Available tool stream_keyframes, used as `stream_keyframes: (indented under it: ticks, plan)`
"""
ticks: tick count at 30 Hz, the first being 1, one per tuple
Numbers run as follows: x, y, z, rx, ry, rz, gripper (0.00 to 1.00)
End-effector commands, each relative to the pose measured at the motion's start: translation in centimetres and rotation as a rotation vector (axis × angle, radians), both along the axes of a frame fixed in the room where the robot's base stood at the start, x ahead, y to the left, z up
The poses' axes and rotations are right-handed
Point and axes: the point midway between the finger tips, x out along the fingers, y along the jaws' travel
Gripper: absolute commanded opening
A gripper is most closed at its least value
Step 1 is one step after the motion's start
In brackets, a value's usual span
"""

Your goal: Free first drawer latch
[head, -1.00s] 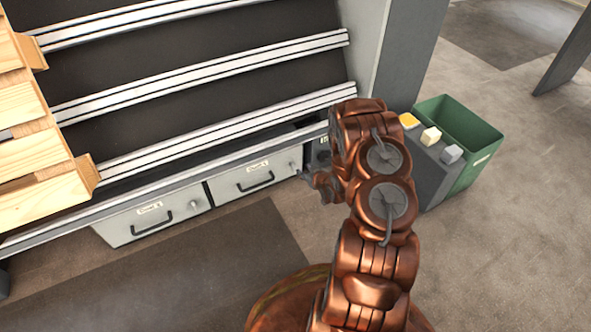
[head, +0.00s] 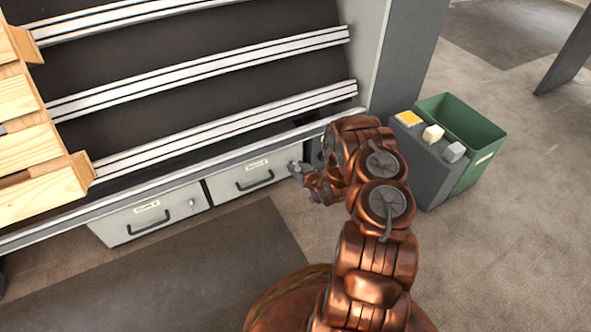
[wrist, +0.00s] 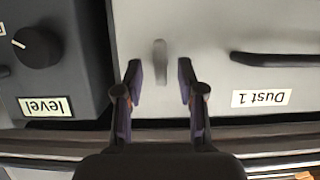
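The first drawer (head: 235,182), labelled "Dust 1", is closed at the bottom of the line, with a dark bar handle (head: 255,181). Its grey latch (wrist: 160,62) shows upright in the wrist view; in the head view my gripper covers it. My gripper (wrist: 160,80) is open and empty, with one finger on each side of the latch and a gap to both. I cannot tell how deep the fingers reach around it. In the head view my gripper (head: 295,171) is at the drawer's right end.
A second drawer (head: 120,219) with a latch and handle is to the left. A dark panel with a knob (wrist: 37,47) and "level" label is beside the first drawer.

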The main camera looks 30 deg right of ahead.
Motion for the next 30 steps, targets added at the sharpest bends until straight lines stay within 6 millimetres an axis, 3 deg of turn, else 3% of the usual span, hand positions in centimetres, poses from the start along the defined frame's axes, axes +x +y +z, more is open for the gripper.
stream_keyframes:
  ticks: [12, 23, 30]
  plan:
    - [1.00, -0.03, -0.47, 0.002, 0.002, 0.000, 0.38]
    - [0.98, -0.05, -0.47, 0.002, 0.002, -0.001, 0.00]
    - [0.98, -0.06, -0.46, 0.002, 0.002, -0.001, 0.00]
